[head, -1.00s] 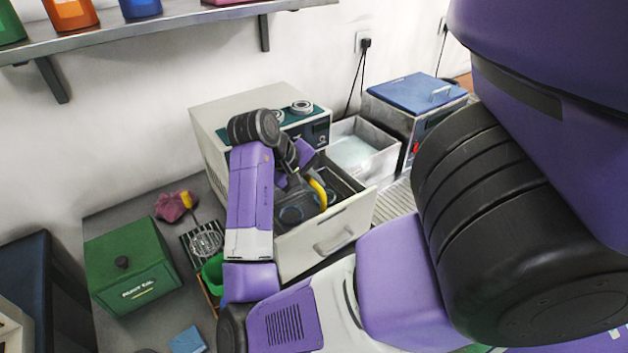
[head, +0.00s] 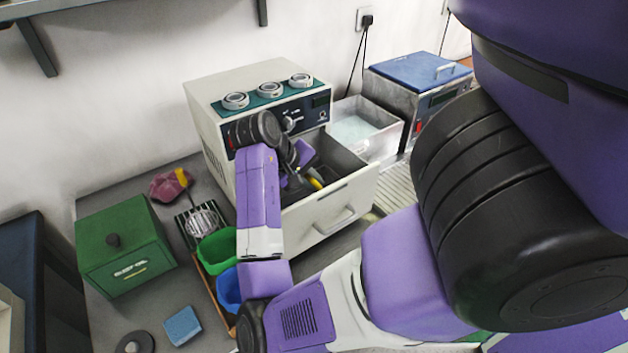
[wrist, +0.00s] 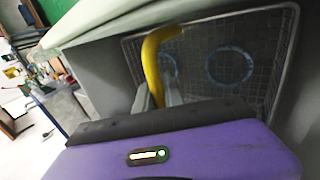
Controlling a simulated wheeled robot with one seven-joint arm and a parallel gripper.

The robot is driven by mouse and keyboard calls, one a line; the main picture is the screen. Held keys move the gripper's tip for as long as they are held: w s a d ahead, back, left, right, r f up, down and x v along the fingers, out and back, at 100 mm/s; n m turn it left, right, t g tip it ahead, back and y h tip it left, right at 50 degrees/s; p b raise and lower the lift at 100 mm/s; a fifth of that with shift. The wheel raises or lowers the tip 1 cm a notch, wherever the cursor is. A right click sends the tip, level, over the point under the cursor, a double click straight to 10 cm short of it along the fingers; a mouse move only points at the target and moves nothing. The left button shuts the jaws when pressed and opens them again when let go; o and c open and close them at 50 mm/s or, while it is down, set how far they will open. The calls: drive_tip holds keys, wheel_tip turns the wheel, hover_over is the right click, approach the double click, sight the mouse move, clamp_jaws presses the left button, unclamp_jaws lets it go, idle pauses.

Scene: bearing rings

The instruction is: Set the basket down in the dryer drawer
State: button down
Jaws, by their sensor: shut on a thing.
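The dryer (head: 215,140) is a pale box with a dark control panel, and its drawer (head: 335,215) is pulled out. My gripper (head: 306,184) reaches down into the drawer opening. It is shut on the yellow handle (head: 317,184) of the wire basket. In the wrist view the handle (wrist: 152,70) rises between the fingers (wrist: 158,100), and the mesh basket (wrist: 275,40) lies beyond it with two bluish rings (wrist: 231,65) in it. The drawer front hides most of the basket in the head view. I cannot tell whether the basket touches the drawer floor.
Round pale pieces (head: 269,89) sit on the dryer top. A metal tank (head: 368,130) and a blue-lidded unit (head: 420,85) stand to the right. A green box (head: 125,250), green bin (head: 217,250), blue bin (head: 229,288) and blue sponge (head: 183,326) lie left.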

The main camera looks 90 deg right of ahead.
drive_tip(key=shift+s+f, duration=0.1)
drive_tip(key=shift+f, duration=0.05)
idle(0.7)
drive_tip(key=c, duration=1.3)
unclamp_jaws()
drive_tip(key=shift+c, duration=0.2)
wheel_tip(320, 180, up, 11)
drive_tip(key=p, duration=1.2)
